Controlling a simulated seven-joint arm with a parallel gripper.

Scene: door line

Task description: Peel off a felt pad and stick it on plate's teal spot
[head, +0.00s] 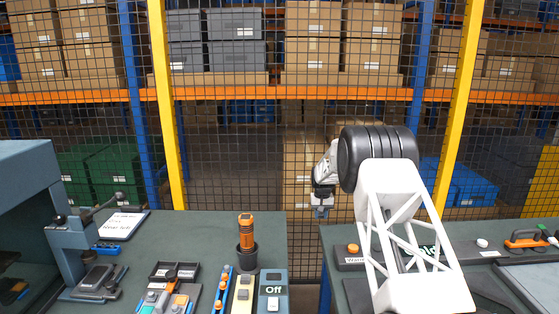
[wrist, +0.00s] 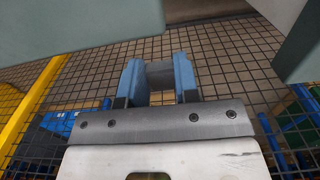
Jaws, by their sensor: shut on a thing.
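My gripper (head: 322,200) hangs in the gap between the two benches, in front of the mesh fence. The felt pad sheet and the plate's teal spot cannot be made out for certain in either view. Small orange and teal parts (head: 178,302) lie at the front of the left bench, cut off by the picture edge.
The right bench has an orange button (head: 352,248) and an orange handle (head: 526,240). My arm hides part of it.

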